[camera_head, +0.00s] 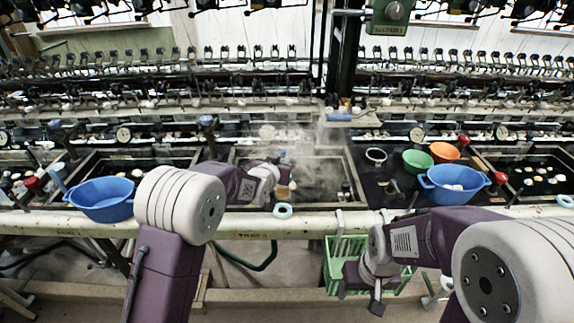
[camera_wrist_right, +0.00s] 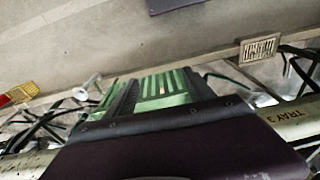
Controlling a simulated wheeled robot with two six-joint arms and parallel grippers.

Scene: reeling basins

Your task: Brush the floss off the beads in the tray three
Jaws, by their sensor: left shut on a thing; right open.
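Tray three (camera_head: 345,168) is the dark basin at the middle of the head view, above a "TRAY 3" label on the pale front pipe. Steam hangs over its right half, and I cannot make out beads or floss in it. My right gripper (camera_head: 377,296) is open and empty, low in front of the pipe beside a green crate (camera_head: 334,262).
A blue basin (camera_head: 100,198) stands at the left; another blue basin (camera_head: 453,186), a green bowl (camera_head: 417,161) and an orange bowl (camera_head: 444,152) stand at the right. The green crate also fills the right wrist view's middle (camera_wrist_right: 160,90).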

